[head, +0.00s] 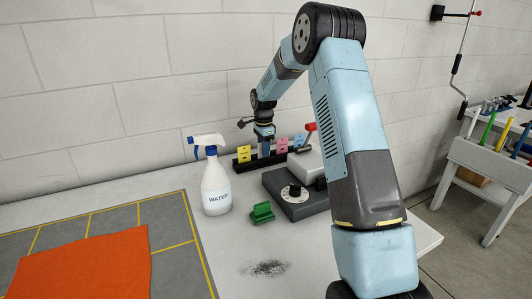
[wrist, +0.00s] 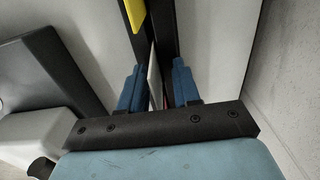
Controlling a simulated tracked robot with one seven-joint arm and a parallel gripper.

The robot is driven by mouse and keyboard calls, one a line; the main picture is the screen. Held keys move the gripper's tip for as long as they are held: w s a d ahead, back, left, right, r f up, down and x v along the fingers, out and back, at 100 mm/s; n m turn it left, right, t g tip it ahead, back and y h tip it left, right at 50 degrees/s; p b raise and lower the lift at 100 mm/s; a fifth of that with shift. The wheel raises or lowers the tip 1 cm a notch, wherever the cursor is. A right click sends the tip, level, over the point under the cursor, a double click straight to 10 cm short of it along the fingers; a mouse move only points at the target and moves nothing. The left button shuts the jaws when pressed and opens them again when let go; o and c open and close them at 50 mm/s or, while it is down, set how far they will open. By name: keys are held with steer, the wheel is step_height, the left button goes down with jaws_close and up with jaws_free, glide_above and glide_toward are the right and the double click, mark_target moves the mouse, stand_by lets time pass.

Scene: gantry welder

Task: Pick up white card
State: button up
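The white card (wrist: 154,82) shows almost edge-on in the wrist view, standing upright in a black slotted rack. My gripper (wrist: 157,78) points down over the rack with its two blue fingers apart. The card is between the fingers, with gaps visible on both sides, so it is not clamped. In the head view my gripper (head: 264,148) is at the rack (head: 242,165), between the yellow card (head: 244,154) and the pink card (head: 282,145). The white card is hidden there behind my fingers.
A blue card (head: 299,140) stands at the rack's right end. A grey device with a red-knobbed lever (head: 297,197) stands in front of the rack. A water spray bottle (head: 215,190), a green block (head: 262,212) and an orange cloth (head: 85,265) are nearer. The wall is close behind.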

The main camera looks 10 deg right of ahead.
steer(key=shift+c, duration=0.2)
jaws_close()
steer(key=shift+r, duration=0.1)
